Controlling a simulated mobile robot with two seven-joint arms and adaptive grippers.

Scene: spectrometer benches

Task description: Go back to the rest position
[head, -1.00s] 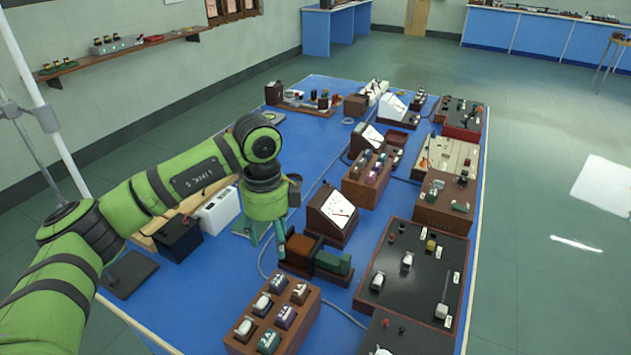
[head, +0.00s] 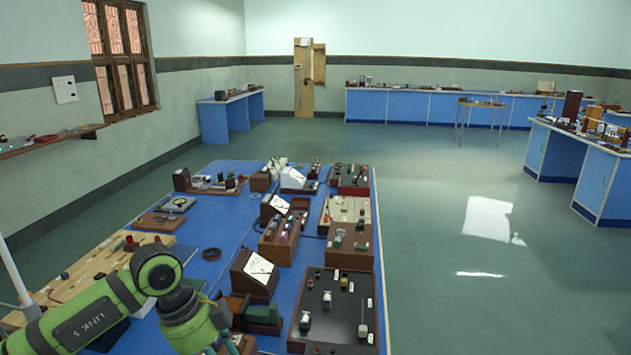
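My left arm comes in from the lower left. Its green wrist and gripper (head: 226,345) are above the near part of the blue table (head: 219,247). The teal fingers are mostly cut off by the bottom edge, so I cannot tell whether they are open or shut. No held object shows. My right gripper is not in view.
Near the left gripper are a brown sloped meter box (head: 256,276), a green-ended block (head: 263,315) and a black-topped panel (head: 331,306). More instruments crowd the table's right side. Open floor (head: 450,240) lies to the right, with other blue benches (head: 430,106) beyond.

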